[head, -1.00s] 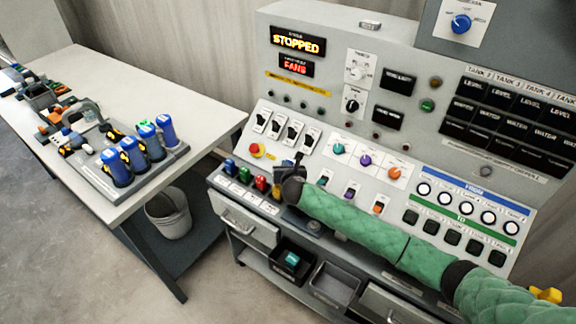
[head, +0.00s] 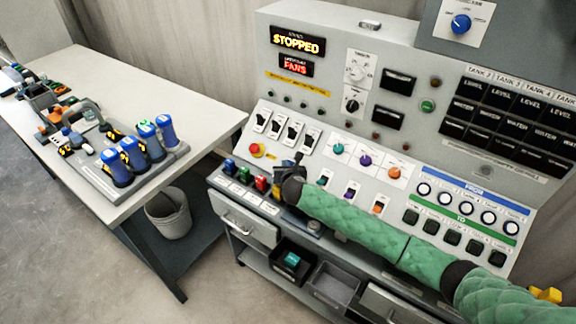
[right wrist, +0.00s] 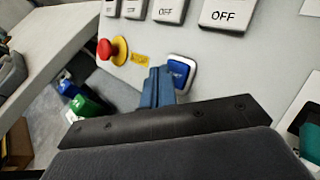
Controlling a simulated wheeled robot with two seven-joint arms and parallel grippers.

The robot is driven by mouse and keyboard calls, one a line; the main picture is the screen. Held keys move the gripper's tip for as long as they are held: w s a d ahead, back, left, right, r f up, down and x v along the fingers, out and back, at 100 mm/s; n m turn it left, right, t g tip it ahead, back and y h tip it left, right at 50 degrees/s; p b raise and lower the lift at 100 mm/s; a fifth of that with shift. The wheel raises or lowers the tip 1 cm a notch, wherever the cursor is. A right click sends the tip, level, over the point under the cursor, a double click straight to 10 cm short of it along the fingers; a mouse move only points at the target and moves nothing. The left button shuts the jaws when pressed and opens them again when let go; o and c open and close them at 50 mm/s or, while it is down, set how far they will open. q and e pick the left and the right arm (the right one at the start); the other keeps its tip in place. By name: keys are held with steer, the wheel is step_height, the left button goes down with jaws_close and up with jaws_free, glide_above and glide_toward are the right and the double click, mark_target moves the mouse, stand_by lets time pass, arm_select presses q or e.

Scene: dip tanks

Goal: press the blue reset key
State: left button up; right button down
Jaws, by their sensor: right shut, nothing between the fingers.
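The blue reset key (right wrist: 180,72), in a pale frame, shows in the right wrist view on the sloped panel. My right gripper (right wrist: 160,76) is shut and empty, its fingertips in front of the key's left part and hiding some of it. I cannot tell whether the tips touch the key. In the head view my right gripper (head: 296,164) is at the panel below the white switches, and the key is hidden there. My left gripper is not in view.
A red mushroom button (right wrist: 105,49) on a yellow base sits left of the key. White OFF switches (right wrist: 226,14) are above it. Red, blue and green handles (head: 245,174) line the panel's lower edge. The display (head: 298,41) reads STOPPED. A workbench (head: 205,120) stands at left.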

steer(key=shift+w+d+f, duration=0.1)
steer(key=shift+w+f, duration=0.1)
steer(key=shift+f, duration=0.1)
steer(key=shift+w+d+f, duration=0.1)
steer(key=shift+d+f, duration=0.05)
steer(key=shift+f, duration=0.05)
stand_by(0.8)
steer(key=shift+w+d+f, duration=0.1)
steer(key=shift+f, duration=0.05)
stand_by(0.4)
steer(key=shift+s+a+r+p, duration=0.3)
steer(key=shift+s+r+p, duration=0.25)
steer(key=shift+p, duration=0.4)
steer(key=shift+w+r, duration=0.15)
steer(key=shift+r, duration=0.05)
